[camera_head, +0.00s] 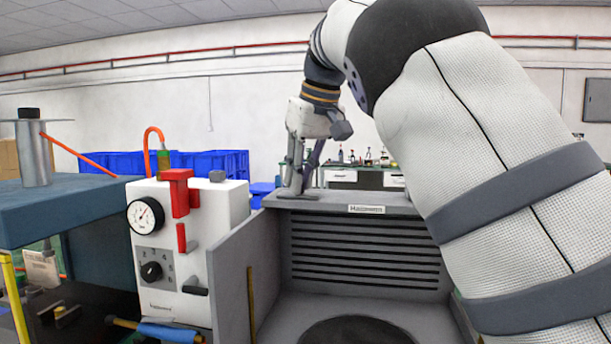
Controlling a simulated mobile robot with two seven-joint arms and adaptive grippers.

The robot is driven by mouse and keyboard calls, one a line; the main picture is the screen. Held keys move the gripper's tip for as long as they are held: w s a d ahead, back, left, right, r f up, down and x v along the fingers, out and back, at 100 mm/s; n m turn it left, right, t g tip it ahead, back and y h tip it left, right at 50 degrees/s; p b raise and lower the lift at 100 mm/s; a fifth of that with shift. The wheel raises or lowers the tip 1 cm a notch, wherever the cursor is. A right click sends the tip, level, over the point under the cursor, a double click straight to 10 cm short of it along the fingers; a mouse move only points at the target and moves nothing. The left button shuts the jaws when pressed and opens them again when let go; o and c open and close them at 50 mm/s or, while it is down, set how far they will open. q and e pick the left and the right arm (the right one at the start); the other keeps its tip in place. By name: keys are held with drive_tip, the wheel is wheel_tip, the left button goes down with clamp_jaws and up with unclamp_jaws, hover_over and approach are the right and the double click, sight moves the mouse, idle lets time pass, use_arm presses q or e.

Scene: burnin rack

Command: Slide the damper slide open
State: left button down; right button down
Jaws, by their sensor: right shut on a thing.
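The damper slide (297,197) appears as a small dark grey piece on the top ledge of the grey vented housing (370,205). My right gripper (300,186) points down at the left end of that ledge, with its fingertips at the slide. It is shut on the slide; the gripped part is mostly hidden between the fingers, and I cannot tell how far along its travel the slide sits. My right arm crosses the right side of the view. My left gripper is not in view.
A white control box (165,290) with a gauge (146,215), a knob (151,271) and red levers (180,195) stands left of the housing's side wall (232,285). A blue bench (60,205) with a metal cylinder (35,155) is farther left. Blue bins (215,162) stand behind.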

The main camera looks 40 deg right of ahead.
sight(307, 201)
drive_tip(key=c, duration=1.6)
unclamp_jaws()
drive_tip(key=shift+w+a, duration=0.2)
drive_tip(key=shift+w, duration=0.05)
drive_tip(key=shift+o, duration=0.2)
drive_tip(key=v, duration=0.7)
drive_tip(key=shift+r, duration=0.2)
drive_tip(key=shift+s, duration=0.2)
